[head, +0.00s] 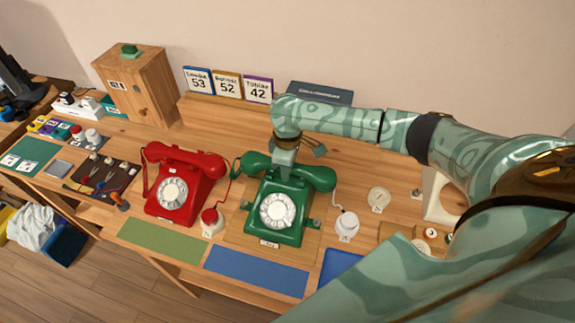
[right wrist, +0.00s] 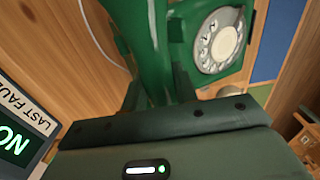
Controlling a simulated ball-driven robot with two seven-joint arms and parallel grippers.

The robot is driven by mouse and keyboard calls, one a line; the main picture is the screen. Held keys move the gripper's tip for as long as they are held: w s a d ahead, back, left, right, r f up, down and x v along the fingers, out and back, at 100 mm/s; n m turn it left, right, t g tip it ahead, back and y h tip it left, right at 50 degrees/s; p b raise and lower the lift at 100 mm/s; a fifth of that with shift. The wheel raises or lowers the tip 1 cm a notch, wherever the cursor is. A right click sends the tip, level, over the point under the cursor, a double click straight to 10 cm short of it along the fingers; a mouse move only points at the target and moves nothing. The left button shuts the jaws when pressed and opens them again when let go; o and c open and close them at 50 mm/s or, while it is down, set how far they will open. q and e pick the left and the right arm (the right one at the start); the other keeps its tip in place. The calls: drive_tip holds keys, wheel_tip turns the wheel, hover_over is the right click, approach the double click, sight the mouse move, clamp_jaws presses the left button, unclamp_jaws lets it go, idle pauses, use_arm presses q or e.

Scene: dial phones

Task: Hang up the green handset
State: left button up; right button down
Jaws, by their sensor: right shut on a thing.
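The green handset (head: 318,178) lies across the top of the green phone (head: 291,228), level with its cradle. I cannot tell whether it rests fully in the cradle or sits slightly above it. My right gripper (head: 285,160) comes down from above and is shut on the middle of the green handset. In the right wrist view the handset (right wrist: 146,35) runs between the two fingers of the gripper (right wrist: 160,92), with the phone's white dial (right wrist: 221,40) beside it. The gripper hides the cradle's middle. My left gripper is not in view.
A red phone (head: 181,190) with its handset on top stands left of the green one. A red-topped button (head: 212,220) and a white one (head: 346,226) flank the green phone. Blue (head: 256,272) and green (head: 160,240) mats lie in front. A dark display box (head: 320,94) stands behind.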

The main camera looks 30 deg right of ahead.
drive_tip(key=shift+f, duration=0.7)
drive_tip(key=c, duration=1)
unclamp_jaws()
wheel_tip(320, 180, up, 16)
drive_tip(key=p, duration=0.6)
drive_tip(key=shift+r, duration=0.2)
